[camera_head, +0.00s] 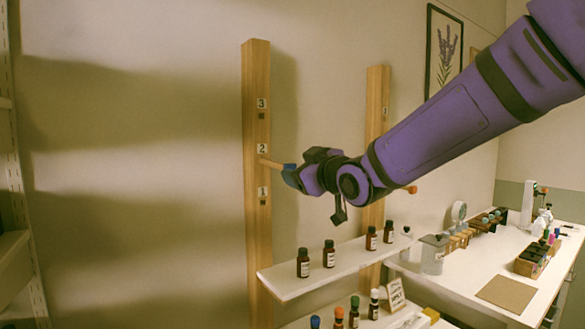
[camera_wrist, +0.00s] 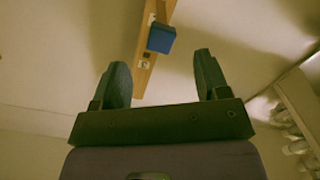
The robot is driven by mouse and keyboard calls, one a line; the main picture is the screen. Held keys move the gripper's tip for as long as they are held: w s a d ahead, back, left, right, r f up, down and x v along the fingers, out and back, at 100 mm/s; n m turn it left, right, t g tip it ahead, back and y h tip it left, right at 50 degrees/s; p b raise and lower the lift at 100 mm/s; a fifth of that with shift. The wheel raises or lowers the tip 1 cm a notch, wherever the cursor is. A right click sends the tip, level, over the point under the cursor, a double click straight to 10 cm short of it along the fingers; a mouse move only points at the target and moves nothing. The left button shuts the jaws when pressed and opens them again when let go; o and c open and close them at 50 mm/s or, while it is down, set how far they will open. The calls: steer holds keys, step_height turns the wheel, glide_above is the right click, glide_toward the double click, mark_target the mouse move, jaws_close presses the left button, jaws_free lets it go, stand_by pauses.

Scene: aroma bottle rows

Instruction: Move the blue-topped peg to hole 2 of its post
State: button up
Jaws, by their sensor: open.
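The blue-topped peg (camera_head: 275,164) sticks out of the nearer wooden post (camera_head: 257,80), at the hole under label 2. The holes under labels 3 and 1 look empty. My gripper (camera_head: 294,175) is at the peg's outer end, to the right of the post. In the wrist view, the blue top (camera_wrist: 161,38) lies ahead of my open gripper (camera_wrist: 163,70), roughly in line with the gap and beyond the fingertips. Nothing shows between the fingers there. In the head view the gripper partly covers the blue end, so contact cannot be told.
A second post (camera_head: 376,100) with an orange-topped peg (camera_head: 410,189) stands behind my arm. A white shelf (camera_head: 290,285) with several brown bottles lies below. A white counter (camera_head: 455,285) with jars and boxes is at right. The wall left of the posts is bare.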

steer(key=v, duration=0.5)
steer(key=shift+s+d, duration=0.1)
steer(key=s+d+f+m+g+h, duration=0.3)
steer(key=s+d+m+h, duration=0.2)
steer(key=s+d, duration=0.45)
steer(key=s+d+f+m+g+h, duration=0.35)
steer(key=s+d, duration=0.35)
steer(key=d, duration=0.5)
steer(key=s+d+f+m+g, duration=0.1)
steer(key=s+d+f, duration=0.1)
steer(key=s, duration=0.4)
steer(key=s+d+f+m+g+h, duration=0.1)
steer(key=s+d+f+m+g, duration=0.1)
steer(key=s, duration=0.4)
